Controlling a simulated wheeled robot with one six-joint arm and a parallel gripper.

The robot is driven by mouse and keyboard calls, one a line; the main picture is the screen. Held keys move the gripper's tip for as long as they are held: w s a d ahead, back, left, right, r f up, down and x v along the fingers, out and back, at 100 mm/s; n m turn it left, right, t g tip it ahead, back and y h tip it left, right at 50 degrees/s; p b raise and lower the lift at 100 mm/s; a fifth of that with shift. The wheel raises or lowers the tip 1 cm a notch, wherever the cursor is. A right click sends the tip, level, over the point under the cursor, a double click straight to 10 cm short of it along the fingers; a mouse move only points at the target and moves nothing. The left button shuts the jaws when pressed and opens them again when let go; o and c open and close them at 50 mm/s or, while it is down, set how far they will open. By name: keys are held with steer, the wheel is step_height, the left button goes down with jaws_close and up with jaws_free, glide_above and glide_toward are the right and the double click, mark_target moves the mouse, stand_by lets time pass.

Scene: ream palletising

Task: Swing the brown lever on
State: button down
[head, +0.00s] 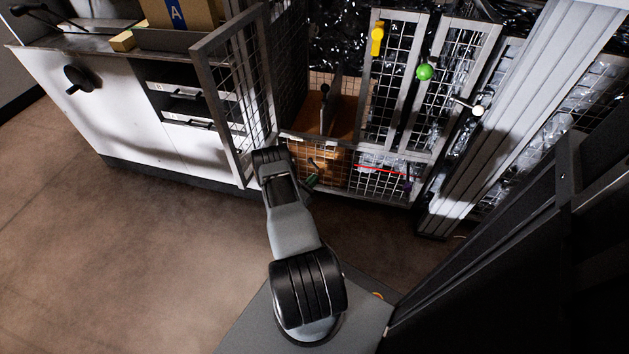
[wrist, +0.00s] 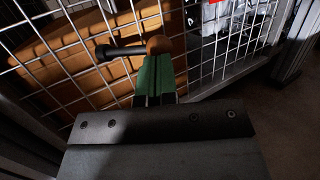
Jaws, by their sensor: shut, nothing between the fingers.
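The brown lever shows in the wrist view as a dark rod ending in a brown round knob (wrist: 159,44), in front of a wire mesh panel. The rod points left from the knob and lies nearly level in that picture. My gripper (wrist: 157,66) is shut and empty, its green-sided fingers just below the knob. I cannot tell whether they touch it. In the head view my gripper (head: 312,181) is by the lower mesh front, partly hidden by my arm, and the lever is too small to make out surely.
An open mesh door (head: 233,95) stands left of my arm. A yellow handle (head: 377,40), a green ball knob (head: 425,72) and a white ball knob (head: 478,110) are on the cage above right. A grey post (head: 520,95) stands at right. The floor (head: 120,250) at left is clear.

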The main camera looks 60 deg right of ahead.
steer(key=shift+s+d+r, duration=0.1)
steer(key=shift+d, duration=0.25)
steer(key=shift+s+d+b, duration=0.6)
steer(key=shift+d+b, duration=0.05)
steer(key=shift+d, duration=0.1)
steer(key=shift+a, duration=0.1)
